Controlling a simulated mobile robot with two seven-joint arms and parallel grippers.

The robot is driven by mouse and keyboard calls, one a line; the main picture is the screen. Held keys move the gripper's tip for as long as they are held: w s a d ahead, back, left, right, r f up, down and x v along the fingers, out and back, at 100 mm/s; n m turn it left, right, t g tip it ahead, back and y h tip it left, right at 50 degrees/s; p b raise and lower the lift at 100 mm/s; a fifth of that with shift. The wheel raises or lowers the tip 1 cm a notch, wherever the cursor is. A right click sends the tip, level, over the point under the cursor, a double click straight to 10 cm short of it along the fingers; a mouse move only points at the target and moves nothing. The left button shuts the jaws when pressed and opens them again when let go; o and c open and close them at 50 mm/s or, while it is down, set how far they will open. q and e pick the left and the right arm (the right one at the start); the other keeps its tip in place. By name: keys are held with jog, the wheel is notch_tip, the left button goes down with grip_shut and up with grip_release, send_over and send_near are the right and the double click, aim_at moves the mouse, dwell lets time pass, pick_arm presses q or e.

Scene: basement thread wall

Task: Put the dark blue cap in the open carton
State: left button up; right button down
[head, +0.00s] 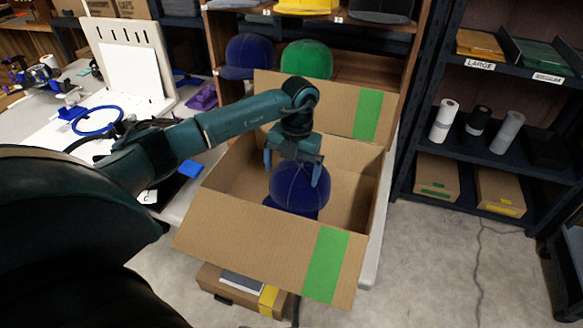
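A dark blue cap (297,188) is inside the open carton (232,222), crown up, with its brim toward the near wall. The carton is brown cardboard with green tape on its raised flaps, and it stands at the table's edge. My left gripper (292,178) reaches down into the carton just over the cap's crown. Its fingers are spread wide, one at the crown's upper left and one in front of its upper right. Whether they touch the cap is hard to tell. My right gripper is not in view.
Another dark blue cap (248,54) and a green cap (307,59) sit on the shelf behind the carton. A white board (128,68) and a blue ring (97,120) are on the table at left. A dark shelf rack (492,150) stands at right.

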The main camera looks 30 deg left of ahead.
pick_arm(q)
jog(key=r, duration=0.4)
jog(key=w+r, duration=0.1)
jog(key=r, duration=0.8)
jog(key=shift+w+d, duration=0.15)
jog(key=shift+d, duration=0.1)
dwell(0.4)
